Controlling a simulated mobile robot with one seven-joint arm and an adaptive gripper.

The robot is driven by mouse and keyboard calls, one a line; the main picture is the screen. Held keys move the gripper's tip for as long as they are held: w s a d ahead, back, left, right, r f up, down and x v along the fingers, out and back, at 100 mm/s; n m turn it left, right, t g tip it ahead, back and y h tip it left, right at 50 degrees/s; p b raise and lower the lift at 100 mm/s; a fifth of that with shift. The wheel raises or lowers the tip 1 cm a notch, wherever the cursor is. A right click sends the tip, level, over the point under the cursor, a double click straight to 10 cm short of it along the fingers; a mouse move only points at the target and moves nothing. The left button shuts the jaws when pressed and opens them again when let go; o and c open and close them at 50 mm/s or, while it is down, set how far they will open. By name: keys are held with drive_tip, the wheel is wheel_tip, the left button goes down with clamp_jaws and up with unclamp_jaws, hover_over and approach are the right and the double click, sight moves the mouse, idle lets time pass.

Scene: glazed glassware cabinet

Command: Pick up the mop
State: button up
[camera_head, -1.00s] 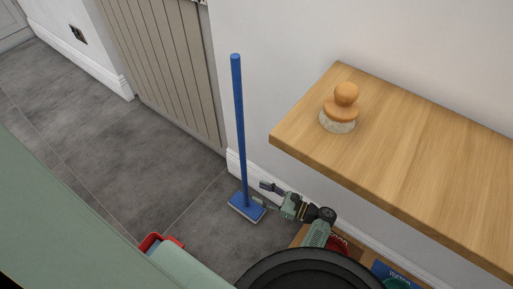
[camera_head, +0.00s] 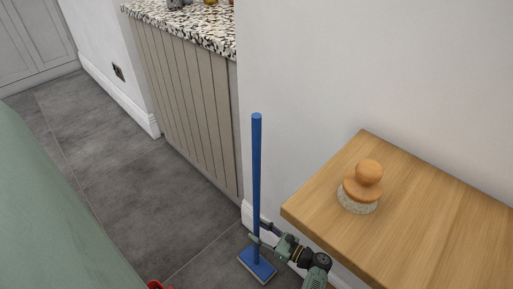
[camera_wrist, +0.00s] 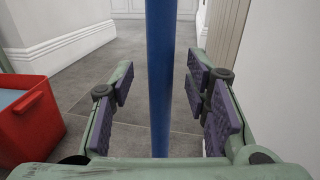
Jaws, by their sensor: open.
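The mop (camera_head: 256,185) stands upright on the floor, with a long blue handle and a flat blue head (camera_head: 257,265). My gripper (camera_head: 258,232) is low on the handle, near the head, with its fingers on either side of the handle. In the wrist view the blue handle (camera_wrist: 160,75) runs vertically between the purple-padded fingers of my open gripper (camera_wrist: 162,100). Gaps show between the handle and the pads on both sides. The mop head is out of the wrist view.
A wooden shelf (camera_head: 425,215) with a round wooden brush (camera_head: 361,187) juts out right of the mop. A red box (camera_wrist: 28,118) stands at left in the wrist view. A panelled counter (camera_head: 190,105) is behind left. Grey floor (camera_head: 130,200) is clear at left.

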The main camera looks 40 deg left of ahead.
drive_tip(key=shift+a, duration=0.9)
drive_tip(key=shift+c, duration=0.3)
clamp_jaws()
